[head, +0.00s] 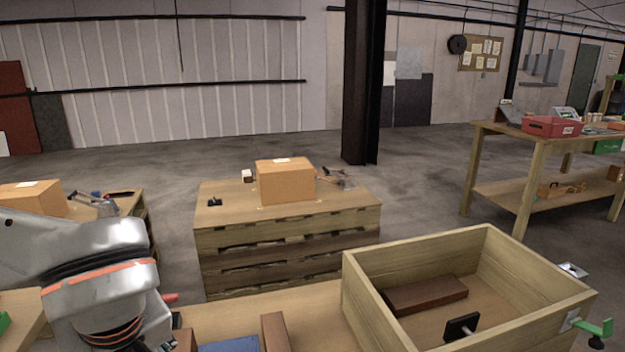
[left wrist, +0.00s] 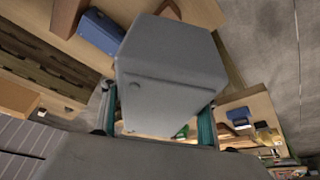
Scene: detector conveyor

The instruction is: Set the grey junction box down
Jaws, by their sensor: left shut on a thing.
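The grey junction box (left wrist: 172,68) fills the middle of the left wrist view. My left gripper (left wrist: 158,120) is shut on it, with a greenish finger on either side. The box looks held tilted in that view, and I cannot tell whether its underside touches anything. In the head view my left arm comes in at the lower left, its lower end cut off by the bottom edge, and the junction box does not show there. My right gripper is in neither view.
A wooden open-topped box (head: 371,311) holds a brown block (head: 425,295) and a black piece (head: 461,327). A green clamp (head: 598,328) sits at its right corner. A blue object (head: 230,345) lies beside a brown block (head: 273,332). Behind, a pallet stack bears a carton (head: 286,182).

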